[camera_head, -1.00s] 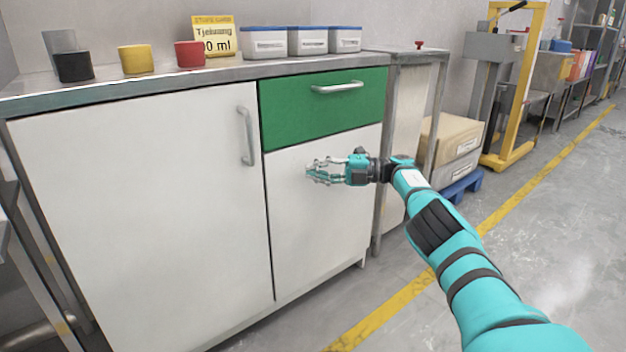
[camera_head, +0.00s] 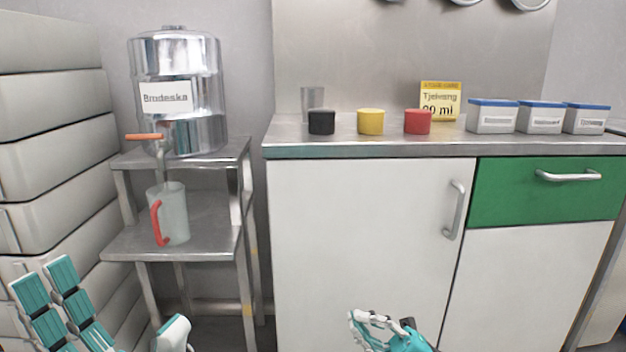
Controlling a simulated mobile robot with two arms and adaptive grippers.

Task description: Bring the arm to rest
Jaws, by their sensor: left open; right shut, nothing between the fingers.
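My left gripper (camera_head: 115,298) is in the lower left corner, close to the camera. Its teal-padded fingers point up and stand apart from the single finger to their right, so it is open, with nothing seen between them. My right gripper (camera_head: 362,318) is at the bottom, right of the middle, in front of the white cabinet door (camera_head: 360,230). Its thin fingers are together and empty. Most of the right arm is cut off by the lower edge.
The white cabinet has a green drawer (camera_head: 520,205). Its top holds black (camera_head: 321,122), yellow (camera_head: 370,121) and red (camera_head: 417,121) cups and several blue-lidded boxes. A metal stand (camera_head: 190,243) carries a steel dispenser (camera_head: 205,60) and a red-handled jug (camera_head: 175,210). Drawers (camera_head: 55,150) rise far left.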

